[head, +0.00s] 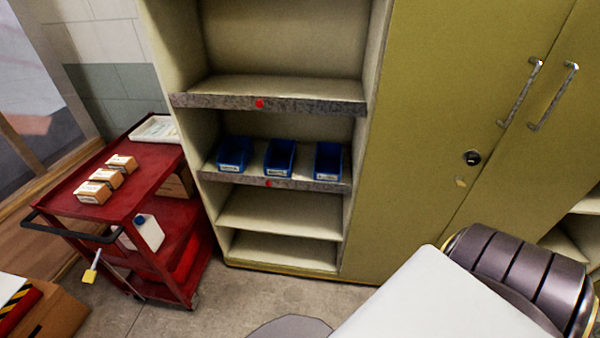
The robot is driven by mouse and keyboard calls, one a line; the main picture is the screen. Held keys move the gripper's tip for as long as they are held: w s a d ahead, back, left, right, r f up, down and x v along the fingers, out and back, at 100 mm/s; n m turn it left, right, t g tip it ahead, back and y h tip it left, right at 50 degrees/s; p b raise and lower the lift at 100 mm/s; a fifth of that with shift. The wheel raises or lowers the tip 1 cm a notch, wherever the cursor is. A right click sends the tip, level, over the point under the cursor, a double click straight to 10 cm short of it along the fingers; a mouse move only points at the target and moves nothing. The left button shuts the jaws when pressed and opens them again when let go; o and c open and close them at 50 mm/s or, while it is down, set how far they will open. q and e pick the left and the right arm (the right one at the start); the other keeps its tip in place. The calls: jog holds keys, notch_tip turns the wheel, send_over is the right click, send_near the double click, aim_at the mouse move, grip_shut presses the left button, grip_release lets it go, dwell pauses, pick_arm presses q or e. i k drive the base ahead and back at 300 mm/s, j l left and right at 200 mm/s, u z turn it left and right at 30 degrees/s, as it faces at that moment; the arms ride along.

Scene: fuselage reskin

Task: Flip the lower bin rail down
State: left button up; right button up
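The lower bin rail (310,186) is a grey metal strip with a red dot, along the front edge of the shelf with the blue bins. Three blue bins (280,157) stand in a row behind it. A similar upper rail (310,106), also with a red dot, runs along the shelf above, which is empty. Whether either rail is up or down is hard to tell from this angle. Neither gripper shows in the head view. Part of my own arm (515,275) shows at the lower right.
A red cart (65,193) with small boxes and a white bottle stands left of the open cabinet (180,45). Closed olive doors (440,120) with handles are on the right. Two lower shelves are empty. The floor (230,300) before the cabinet is partly clear.

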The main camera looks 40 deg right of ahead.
aim_at(321, 186)
jog(key=z, duration=1)
